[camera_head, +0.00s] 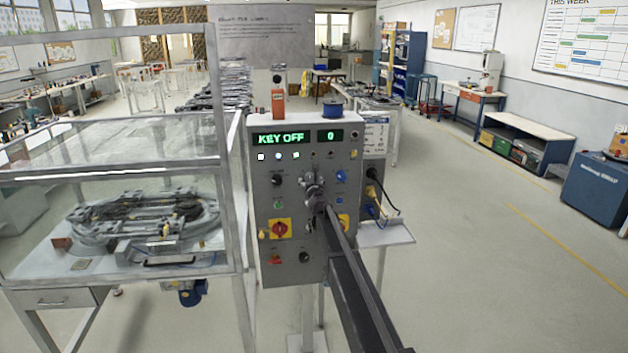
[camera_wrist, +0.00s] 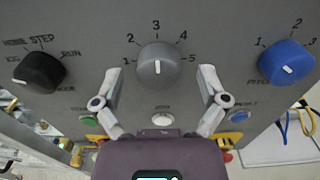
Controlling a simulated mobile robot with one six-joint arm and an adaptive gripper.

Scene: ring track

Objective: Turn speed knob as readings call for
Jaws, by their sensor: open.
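The control panel (camera_head: 285,230) shows "KEY OFF" on its green display (camera_head: 281,138) and "0" on the smaller display (camera_head: 330,136). In the wrist view a grey knob (camera_wrist: 158,62) sits centred, with a scale from 1 to 5 around it. In the head view my gripper (camera_head: 313,186) and arm hide the panel's middle.
A black knob (camera_wrist: 40,72) with HOME, STEP and RUN labels is at left; a blue knob (camera_wrist: 287,62) is at right. A green button (camera_wrist: 86,119) and white button (camera_wrist: 162,119) lie below. A glass-walled track enclosure (camera_head: 120,200) stands left; floor at right is clear.

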